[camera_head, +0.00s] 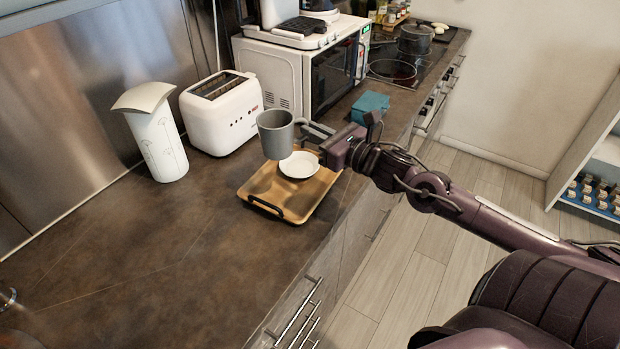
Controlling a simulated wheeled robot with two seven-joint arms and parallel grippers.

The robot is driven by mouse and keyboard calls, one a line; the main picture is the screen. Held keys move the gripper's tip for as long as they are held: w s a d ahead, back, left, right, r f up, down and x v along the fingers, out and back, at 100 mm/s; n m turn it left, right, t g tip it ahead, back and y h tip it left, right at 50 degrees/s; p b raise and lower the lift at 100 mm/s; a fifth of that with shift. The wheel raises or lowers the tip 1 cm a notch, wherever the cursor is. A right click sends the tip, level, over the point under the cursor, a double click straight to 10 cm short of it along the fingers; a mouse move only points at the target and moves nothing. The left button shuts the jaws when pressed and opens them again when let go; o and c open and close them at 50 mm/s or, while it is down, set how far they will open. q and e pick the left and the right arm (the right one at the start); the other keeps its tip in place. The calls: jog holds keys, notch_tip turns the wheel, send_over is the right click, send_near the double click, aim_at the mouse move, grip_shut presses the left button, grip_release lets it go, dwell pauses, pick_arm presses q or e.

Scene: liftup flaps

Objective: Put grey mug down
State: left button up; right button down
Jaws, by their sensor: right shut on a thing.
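The grey mug (273,138) is upright above the left part of the wooden tray (262,190), near its back. My right gripper (305,131) comes in from the right and is shut on the mug at its right side. The mug appears raised above the tray, but its exact height is hard to tell. A white saucer or small plate (299,166) lies on the tray, just right of and below the mug in the picture. The fingertips are small and partly hidden by the mug. My left gripper is not in view.
A white toaster (222,116) stands behind the tray. A white paper-towel-like holder (157,140) stands further left. A microwave (300,75) is behind, with a teal box (370,106) right of the tray. The counter's front left (130,250) is clear.

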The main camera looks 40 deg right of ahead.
notch_tip(320, 180, down, 14)
jog(key=shift+r+p, duration=0.1)
jog(key=shift+p, duration=0.25)
jog(key=shift+f, duration=0.2)
jog(key=c, duration=1.5)
grip_release()
jog(key=shift+c, duration=0.2)
